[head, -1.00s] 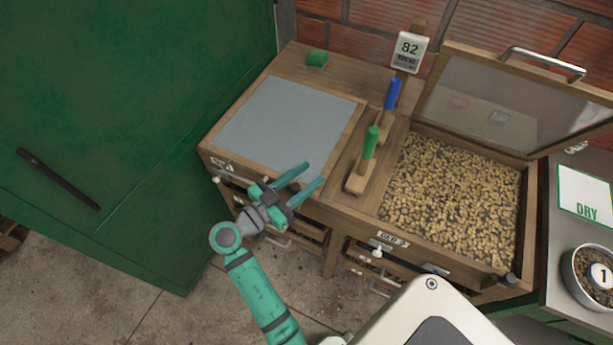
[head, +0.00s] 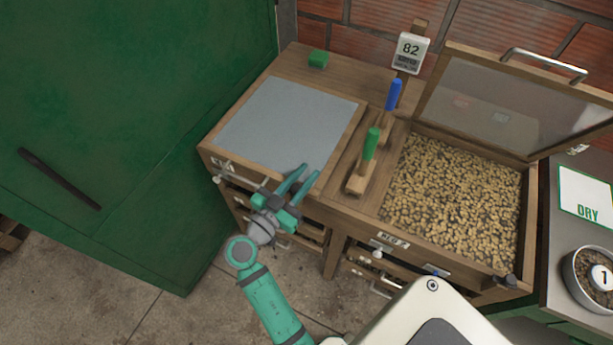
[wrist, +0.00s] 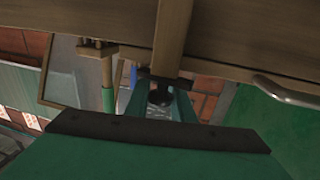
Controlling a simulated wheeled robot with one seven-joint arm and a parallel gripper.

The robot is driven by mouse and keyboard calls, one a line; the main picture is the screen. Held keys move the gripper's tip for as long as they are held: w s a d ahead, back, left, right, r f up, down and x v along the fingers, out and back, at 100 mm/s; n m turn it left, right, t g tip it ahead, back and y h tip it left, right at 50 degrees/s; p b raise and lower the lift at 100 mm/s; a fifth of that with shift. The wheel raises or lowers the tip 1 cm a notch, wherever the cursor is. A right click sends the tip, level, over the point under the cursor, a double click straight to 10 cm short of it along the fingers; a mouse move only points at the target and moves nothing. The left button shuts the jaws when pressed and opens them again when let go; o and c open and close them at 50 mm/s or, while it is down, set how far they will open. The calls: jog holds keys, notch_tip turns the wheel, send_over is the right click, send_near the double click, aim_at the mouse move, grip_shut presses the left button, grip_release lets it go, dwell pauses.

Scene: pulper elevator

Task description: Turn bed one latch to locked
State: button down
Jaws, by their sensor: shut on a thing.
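Bed one (head: 290,120) is the left wooden bed, with its flat grey lid down. My gripper (head: 309,172) is at the front right corner of this bed. In the wrist view its teal fingers stand on both sides of a small dark latch (wrist: 160,92), below a wooden edge, and are shut on it. In the head view the fingers hide the latch, so its turn angle cannot be told.
The right bed (head: 450,247) is full of pale beans; its lid (head: 510,100) is raised, and a dark latch (head: 508,280) sits at its front right corner. A green cabinet (head: 130,110) is at left.

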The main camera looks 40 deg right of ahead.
jog(key=n+t+y, duration=0.1)
jog(key=t, duration=0.1)
jog(key=n+t+y, duration=0.1)
jog(key=n+t, duration=0.1)
jog(key=w+n+t+y, duration=0.1)
jog(key=t, duration=0.1)
jog(key=shift+a+n+t, duration=0.3)
jog(key=n+t+y, duration=0.2)
jog(key=w+a+n+t+y, duration=0.1)
jog(key=shift+t+y, duration=0.4)
jog(key=shift+w+a+n+t+y, duration=0.25)
jog(key=shift+n+t+y, duration=0.35)
jog(key=shift+n+y, duration=0.4)
jog(key=shift+w+a+n+t+y, duration=0.1)
jog(key=shift+a+n+t+y, duration=0.1)
jog(key=shift+n+t+y, duration=0.75)
jog(key=shift+w+a+n+t+y, duration=0.15)
jog(key=shift+a+n+y, duration=0.15)
jog(key=shift+n+y, duration=0.9)
jog(key=shift+s+a+n+t+y, duration=0.1)
jog(key=shift+a+n+y, duration=0.25)
jog(key=shift+y, duration=1.4)
jog(key=shift+f+n+y, duration=0.1)
jog(key=shift+n+y, duration=0.4)
jog(key=shift+y, duration=0.2)
jog(key=c, duration=1.6)
grip_release()
jog(key=s, duration=1)
jog(key=shift+s, duration=0.35)
